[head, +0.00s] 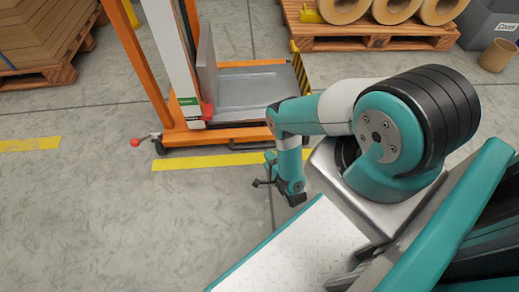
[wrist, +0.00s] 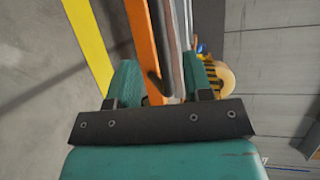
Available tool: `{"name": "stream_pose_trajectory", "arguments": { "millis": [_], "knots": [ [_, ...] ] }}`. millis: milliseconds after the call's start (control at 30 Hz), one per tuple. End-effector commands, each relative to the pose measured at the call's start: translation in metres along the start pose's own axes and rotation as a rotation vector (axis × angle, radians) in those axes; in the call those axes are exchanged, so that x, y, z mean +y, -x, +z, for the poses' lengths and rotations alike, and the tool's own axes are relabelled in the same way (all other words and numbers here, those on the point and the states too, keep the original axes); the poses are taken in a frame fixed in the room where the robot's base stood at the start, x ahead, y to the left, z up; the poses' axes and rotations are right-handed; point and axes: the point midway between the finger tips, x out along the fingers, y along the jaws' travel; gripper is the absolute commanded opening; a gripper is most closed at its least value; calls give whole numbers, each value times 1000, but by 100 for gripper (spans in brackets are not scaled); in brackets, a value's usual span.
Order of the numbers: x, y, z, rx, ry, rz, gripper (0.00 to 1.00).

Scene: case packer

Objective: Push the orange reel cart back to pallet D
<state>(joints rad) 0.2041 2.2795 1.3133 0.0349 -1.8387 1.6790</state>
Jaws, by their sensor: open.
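The orange reel cart (head: 147,80) stands upright at the upper left centre of the head view. It has an orange frame, a pale mast, a grey platform (head: 245,85) and a red knob low at its left. My gripper (head: 263,171) is open and empty, low in front of the cart's right part; I see no contact. In the wrist view an orange bar of the cart (wrist: 143,45) shows beyond and between the open fingers of my gripper (wrist: 163,75). My arm hides part of the cart's right side. No pallet label D is readable.
A pallet with large tan reels (head: 345,30) stands at the back right. A pallet with brown boxes (head: 40,75) is at the back left. A grey bin (head: 487,22) and a small brown roll (head: 498,55) are at far right. Yellow floor lines (head: 215,161) run before the cart. The left floor is clear.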

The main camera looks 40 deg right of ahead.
Motion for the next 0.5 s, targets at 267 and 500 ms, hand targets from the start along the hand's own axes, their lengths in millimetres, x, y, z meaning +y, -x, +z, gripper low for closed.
{"name": "stream_pose_trajectory", "arguments": {
  "millis": [267, 500],
  "knots": [
    [2, -60, 0, -1, 1, -3, 46],
    [1, -82, 0, 0, 1, 0, 46]
  ]
}}
